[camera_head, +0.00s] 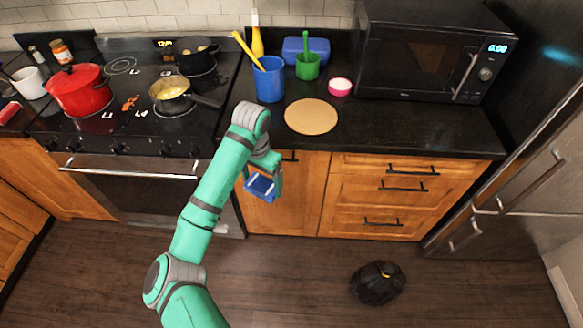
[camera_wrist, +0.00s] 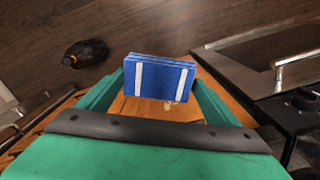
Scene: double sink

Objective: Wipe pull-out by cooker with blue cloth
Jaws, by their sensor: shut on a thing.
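My gripper (camera_head: 262,182) is in front of the wooden pull-out front (camera_head: 292,205), just right of the cooker (camera_head: 140,185). It is shut on the folded blue cloth (camera_head: 258,190). In the wrist view, the cloth (camera_wrist: 158,78) is a thick blue block with two white stripes between the green fingers. The wooden front (camera_wrist: 150,108) shows behind and below it, with a small pale mark (camera_wrist: 172,103) by the cloth's lower edge. I cannot tell whether the cloth touches the wood. My arm partly hides the front's left side.
The worktop above holds a blue cup (camera_head: 269,80), a green pot (camera_head: 307,66), a round board (camera_head: 311,116) and a microwave (camera_head: 420,50). The oven handle (camera_head: 130,166) sticks out at left.

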